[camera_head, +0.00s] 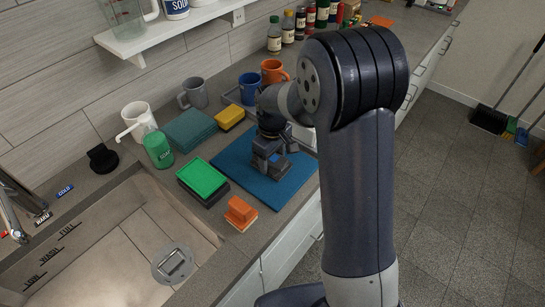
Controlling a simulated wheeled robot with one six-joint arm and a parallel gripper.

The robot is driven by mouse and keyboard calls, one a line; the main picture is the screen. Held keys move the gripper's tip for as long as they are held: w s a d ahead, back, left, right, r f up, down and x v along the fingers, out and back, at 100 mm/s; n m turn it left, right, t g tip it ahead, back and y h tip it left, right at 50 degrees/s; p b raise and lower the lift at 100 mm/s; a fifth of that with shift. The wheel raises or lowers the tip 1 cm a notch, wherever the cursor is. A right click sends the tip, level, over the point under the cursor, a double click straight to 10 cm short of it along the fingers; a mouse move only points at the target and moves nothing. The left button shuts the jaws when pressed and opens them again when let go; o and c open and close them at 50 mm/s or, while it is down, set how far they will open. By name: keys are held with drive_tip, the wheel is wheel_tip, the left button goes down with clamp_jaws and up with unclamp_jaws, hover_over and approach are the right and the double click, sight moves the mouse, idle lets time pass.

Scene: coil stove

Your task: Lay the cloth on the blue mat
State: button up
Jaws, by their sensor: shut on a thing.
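The blue mat (236,169) lies flat on the grey counter, right of the sink. My gripper (271,171) is low over the middle of the mat, pointing down. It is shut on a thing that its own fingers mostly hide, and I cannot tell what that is. I cannot tell whether the thing touches the mat. A teal folded cloth or stack of cloths (190,129) lies on the counter behind and left of the mat, apart from my gripper.
A green sponge or pad (202,177) on a dark base and an orange block (240,212) lie near the mat's left and front edges. A yellow sponge (230,117), a green soap bottle (158,149) and mugs (249,88) stand behind. The sink (117,255) is at left.

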sight(273, 158)
drive_tip(key=o, duration=0.9)
wheel_tip(273, 158, up, 12)
drive_tip(key=shift+r+b, duration=0.1)
drive_tip(key=shift+b, duration=0.25)
wheel_tip(273, 158, down, 13)
drive_tip(key=shift+r+p, duration=0.1)
drive_tip(key=shift+p, duration=0.2)
drive_tip(key=shift+r, duration=2.1)
drive_tip(key=shift+f, duration=0.1)
